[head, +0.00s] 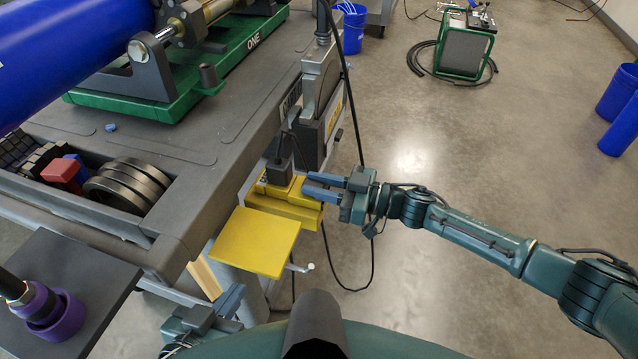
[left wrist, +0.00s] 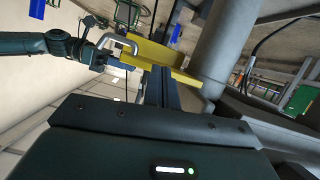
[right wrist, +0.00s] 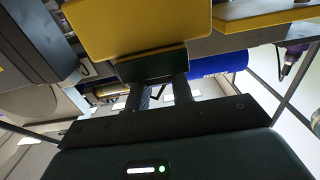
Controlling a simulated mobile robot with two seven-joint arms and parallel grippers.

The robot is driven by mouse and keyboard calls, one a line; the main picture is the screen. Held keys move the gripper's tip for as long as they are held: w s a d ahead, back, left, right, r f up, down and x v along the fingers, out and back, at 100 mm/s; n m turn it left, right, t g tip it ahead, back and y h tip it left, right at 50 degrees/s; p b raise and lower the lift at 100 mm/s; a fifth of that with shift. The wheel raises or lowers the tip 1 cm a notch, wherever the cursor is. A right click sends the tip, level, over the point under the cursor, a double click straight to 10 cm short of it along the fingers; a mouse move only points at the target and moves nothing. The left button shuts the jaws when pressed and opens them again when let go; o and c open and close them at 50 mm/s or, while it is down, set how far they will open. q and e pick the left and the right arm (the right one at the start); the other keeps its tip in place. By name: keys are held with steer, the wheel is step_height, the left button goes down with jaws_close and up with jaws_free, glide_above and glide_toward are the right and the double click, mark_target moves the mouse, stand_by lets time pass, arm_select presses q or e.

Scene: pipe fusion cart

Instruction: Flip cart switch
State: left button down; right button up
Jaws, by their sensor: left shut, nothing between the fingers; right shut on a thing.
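A yellow box (head: 287,203) is mounted on the side of the grey cart, with a black plug-like block (head: 279,158) on top. A flat yellow flap (head: 256,243) sticks out beside it, nearer me. My right gripper (head: 309,187) reaches in from the right and is shut on the end of the yellow box; the exact part held is hard to see. The right wrist view shows a yellow panel (right wrist: 135,28) and a dark edge at its fingertips. My left gripper (head: 236,294) is shut and empty, below the yellow flap (left wrist: 158,58). The switch itself cannot be made out.
The cart top (head: 225,130) carries a green-based machine (head: 190,85) with a blue pipe (head: 70,45). A black cable (head: 372,250) hangs beside the box. A recess holds dark rings (head: 125,188). The floor at right is clear up to a green-framed unit (head: 462,50).

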steer(key=shift+r+p, duration=0.25)
steer(key=shift+p, duration=0.4)
steer(key=shift+r+h+p, duration=0.15)
steer(key=shift+h+p, duration=0.15)
steer(key=shift+p, duration=0.85)
steer(key=shift+a+f+h+p, duration=0.1)
steer(key=shift+f+h+p, duration=0.15)
steer(key=shift+h+p, duration=0.15)
arm_select(q)
steer(key=shift+w+d+f+g, duration=0.2)
steer(key=shift+w+d+g, duration=0.15)
steer(key=shift+d+g, duration=0.35)
arm_select(e)
steer(key=shift+f, duration=0.1)
steer(key=o, duration=1)
